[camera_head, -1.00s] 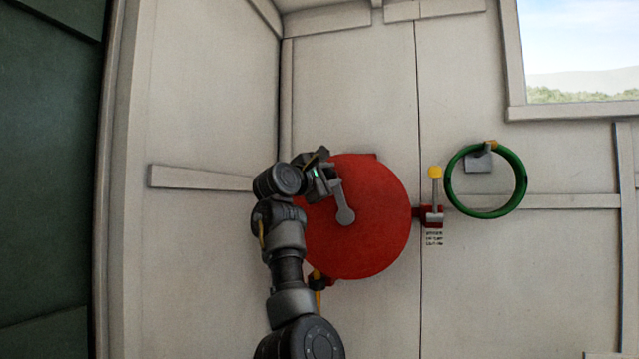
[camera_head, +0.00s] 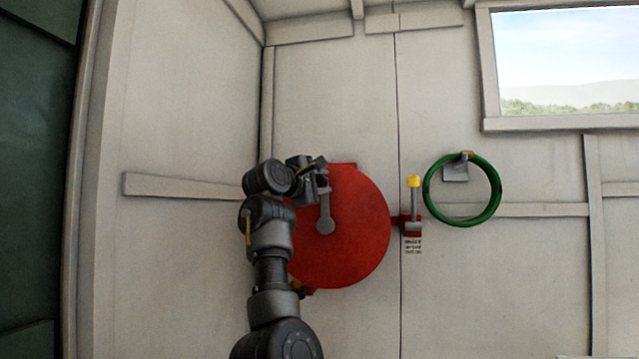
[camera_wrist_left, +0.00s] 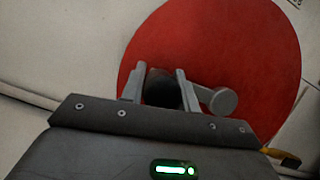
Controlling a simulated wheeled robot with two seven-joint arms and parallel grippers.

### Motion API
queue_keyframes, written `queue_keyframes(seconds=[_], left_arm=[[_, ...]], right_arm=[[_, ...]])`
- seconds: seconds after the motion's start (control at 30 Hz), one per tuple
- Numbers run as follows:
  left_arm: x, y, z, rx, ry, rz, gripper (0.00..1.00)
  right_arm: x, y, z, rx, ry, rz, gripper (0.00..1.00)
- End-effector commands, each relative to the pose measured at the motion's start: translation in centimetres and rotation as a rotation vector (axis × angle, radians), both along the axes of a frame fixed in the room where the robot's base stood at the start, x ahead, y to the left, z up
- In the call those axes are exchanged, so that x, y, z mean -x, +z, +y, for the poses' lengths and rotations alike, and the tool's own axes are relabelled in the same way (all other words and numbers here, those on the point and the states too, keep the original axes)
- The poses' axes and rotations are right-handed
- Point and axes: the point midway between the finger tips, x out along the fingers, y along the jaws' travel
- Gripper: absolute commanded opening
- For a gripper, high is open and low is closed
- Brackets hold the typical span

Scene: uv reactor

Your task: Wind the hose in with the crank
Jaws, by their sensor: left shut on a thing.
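The red hose reel (camera_head: 350,235) is a large round disc on the white wall. It also fills much of the wrist view (camera_wrist_left: 240,50). Its grey crank arm (camera_head: 325,212) points almost straight up from a round hub (camera_head: 325,227) at the disc's middle. My left gripper (camera_head: 320,182) is at the crank's upper end, in front of the reel's upper left. In the wrist view its two fingers (camera_wrist_left: 162,90) are shut on the dark crank handle (camera_wrist_left: 163,88). The hose itself is mostly hidden; a yellow piece (camera_head: 297,285) shows at the reel's lower left. My right gripper is out of view.
A lever with a yellow knob (camera_head: 413,182) stands on a red bracket (camera_head: 411,224) right of the reel. A green hose ring (camera_head: 428,205) hangs further right on a wall plate. A window (camera_head: 560,60) is at upper right. A wall rail (camera_head: 180,186) lies behind my arm.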

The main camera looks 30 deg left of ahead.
Motion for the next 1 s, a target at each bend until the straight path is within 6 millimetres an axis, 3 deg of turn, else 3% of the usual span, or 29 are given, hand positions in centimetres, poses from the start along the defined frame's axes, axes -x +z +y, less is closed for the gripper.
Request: queue_keyframes(seconds=[0.07,0.1,0.23,0.63,1.0], left_arm=[[0.0,0.1,-0.3,-0.006,-0.004,-0.003,0.00],[0.0,0.1,-0.4,-0.005,-0.003,-0.002,0.35],[0.0,0.0,-0.2,-0.003,-0.002,-0.001,0.52],[1.0,-0.3,0.2,-0.001,0.001,-0.002,0.52],[7.9,-0.9,0.8,0.000,0.000,-0.004,0.52]], right_arm=[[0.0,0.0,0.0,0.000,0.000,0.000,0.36],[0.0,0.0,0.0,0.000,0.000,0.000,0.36],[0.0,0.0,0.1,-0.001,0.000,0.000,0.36],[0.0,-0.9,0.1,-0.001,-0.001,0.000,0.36],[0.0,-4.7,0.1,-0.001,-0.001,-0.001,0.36]])
